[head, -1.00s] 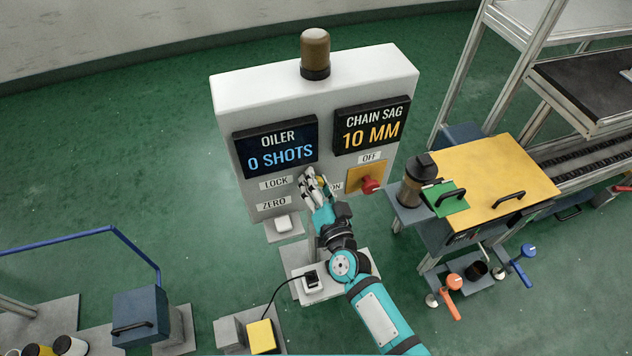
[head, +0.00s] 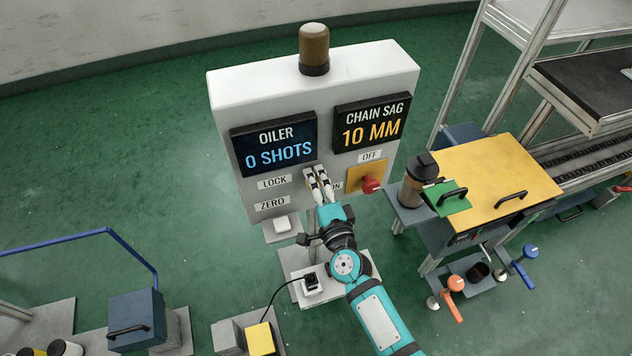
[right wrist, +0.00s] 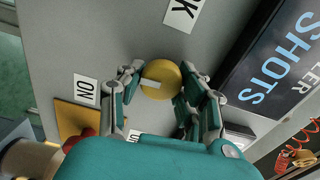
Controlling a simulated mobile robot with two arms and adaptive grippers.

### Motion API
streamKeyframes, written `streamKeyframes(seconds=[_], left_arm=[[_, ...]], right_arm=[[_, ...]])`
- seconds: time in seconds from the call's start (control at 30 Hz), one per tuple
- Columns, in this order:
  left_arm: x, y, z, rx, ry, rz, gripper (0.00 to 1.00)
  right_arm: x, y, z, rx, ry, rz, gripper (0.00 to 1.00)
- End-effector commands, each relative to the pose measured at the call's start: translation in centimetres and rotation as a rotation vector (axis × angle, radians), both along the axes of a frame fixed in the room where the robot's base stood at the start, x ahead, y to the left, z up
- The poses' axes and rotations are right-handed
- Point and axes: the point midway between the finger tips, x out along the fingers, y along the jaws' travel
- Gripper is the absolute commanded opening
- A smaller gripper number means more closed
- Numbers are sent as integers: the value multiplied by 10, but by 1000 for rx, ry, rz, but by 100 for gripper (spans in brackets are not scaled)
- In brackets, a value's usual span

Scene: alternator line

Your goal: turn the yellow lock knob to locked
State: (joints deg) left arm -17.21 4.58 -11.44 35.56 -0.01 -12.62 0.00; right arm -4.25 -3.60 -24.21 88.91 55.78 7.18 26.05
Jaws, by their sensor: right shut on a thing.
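The yellow lock knob (right wrist: 162,75) is a round disc with a white stripe on the grey panel. It shows between the fingers in the right wrist view, its stripe pointing left towards the ON label. My right gripper (head: 318,183) is shut on the knob, with one finger on each side of it in the right wrist view (right wrist: 158,90). In the head view the gripper hides the knob. The LOCK label (head: 275,183) is left of the gripper, on the white cabinet (head: 228,100). My left gripper is not in view.
A red switch (head: 371,185) on an orange plate sits close to the right of my gripper. The OILER display (head: 274,142) and the CHAIN SAG display (head: 371,122) are above. A yellow-topped bench (head: 490,170) stands right. Green floor is open left.

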Motion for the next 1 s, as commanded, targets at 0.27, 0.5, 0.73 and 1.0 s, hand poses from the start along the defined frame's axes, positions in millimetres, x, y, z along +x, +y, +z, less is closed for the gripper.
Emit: streamKeyframes(seconds=[0.27, 0.5, 0.73, 1.0], left_arm=[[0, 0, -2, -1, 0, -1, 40], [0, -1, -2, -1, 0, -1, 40], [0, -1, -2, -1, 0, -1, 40], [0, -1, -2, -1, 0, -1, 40]], right_arm=[[0, 0, -1, 64, 23, 0, 3], [0, 0, -1, 73, 26, 0, 3], [0, 0, -1, 73, 26, 0, 37], [0, 0, -1, 70, 24, 0, 59]])
